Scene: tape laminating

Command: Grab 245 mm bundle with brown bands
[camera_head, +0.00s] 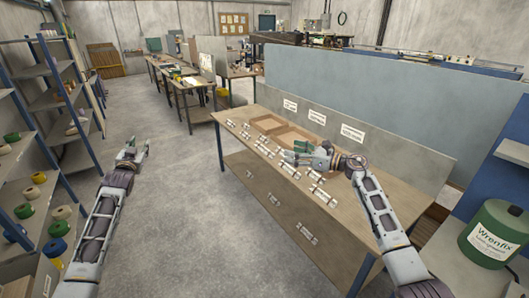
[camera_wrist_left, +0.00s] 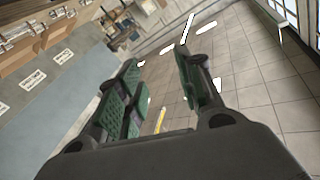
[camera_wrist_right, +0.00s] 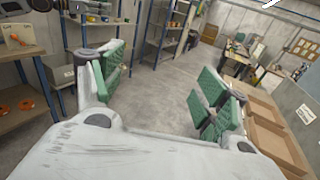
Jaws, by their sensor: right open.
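Several small light bundles (camera_head: 318,195) lie in rows along the front of the wooden table (camera_head: 345,225). Their lengths and band colours are too small to tell. My right gripper (camera_head: 287,153) is over the table, close to the bundles and the cardboard trays, with its fingers pointing left. In the right wrist view its green-padded fingers (camera_wrist_right: 158,85) stand wide apart with nothing between them. My left gripper (camera_head: 132,149) is over the floor, left of the table, apart from the bundles. In the left wrist view its fingers (camera_wrist_left: 157,68) are apart and empty.
Two open cardboard trays (camera_head: 268,124) sit at the back of the table, before an upright panel with white labels (camera_head: 352,133). Shelves with coloured spools (camera_head: 33,193) stand at the left. A green drum (camera_head: 497,233) is at the right. The floor between is clear.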

